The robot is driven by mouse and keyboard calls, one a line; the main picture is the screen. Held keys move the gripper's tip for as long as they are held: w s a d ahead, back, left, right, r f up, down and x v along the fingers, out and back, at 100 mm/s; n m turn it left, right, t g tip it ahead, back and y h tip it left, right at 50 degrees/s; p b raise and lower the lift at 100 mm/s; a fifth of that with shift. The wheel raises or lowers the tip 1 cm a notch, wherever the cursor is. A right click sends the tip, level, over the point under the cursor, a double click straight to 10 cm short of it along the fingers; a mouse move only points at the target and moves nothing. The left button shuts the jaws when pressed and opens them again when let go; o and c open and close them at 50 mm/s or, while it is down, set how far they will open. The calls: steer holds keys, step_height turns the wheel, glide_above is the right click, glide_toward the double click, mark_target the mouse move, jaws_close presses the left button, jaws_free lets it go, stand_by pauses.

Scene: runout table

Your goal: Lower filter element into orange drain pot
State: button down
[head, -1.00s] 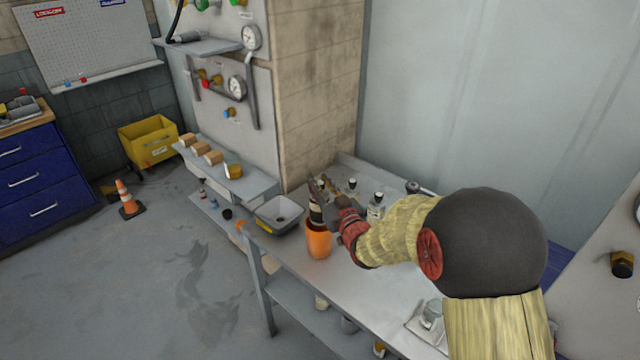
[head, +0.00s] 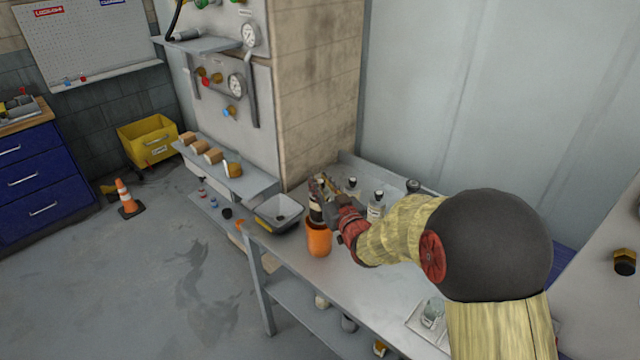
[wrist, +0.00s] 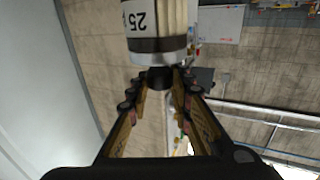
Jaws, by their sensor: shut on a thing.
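The orange drain pot (head: 319,243) stands upright on the grey table near its left end. The filter element (head: 316,213) is a pale and dark cylinder over the pot's mouth. I cannot tell whether its lower end is inside the rim. My gripper (head: 321,190) is above the pot, shut on the element's upper end. In the wrist view, the fingers of my gripper (wrist: 160,80) close on the dark neck of the filter element (wrist: 158,38), which shows a label reading "25". The pot does not show in the wrist view.
A grey tray (head: 278,214) sits just left of the pot. Bottles (head: 376,207) stand behind my gripper, near the wall. A small tray with a clear jar (head: 432,313) is at the table's front right. The grey table surface (head: 355,290) is bare right of the pot.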

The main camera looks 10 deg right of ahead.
steer(key=shift+f, duration=0.1)
stand_by(0.3)
steer(key=shift+f+b, duration=4.45)
steer(key=shift+f, duration=0.2)
steer(key=c, duration=1.5)
jaws_free()
steer(key=shift+s, duration=0.1)
steer(key=s+d, duration=0.2)
steer(key=s, duration=0.9)
steer(key=shift+s, duration=0.3)
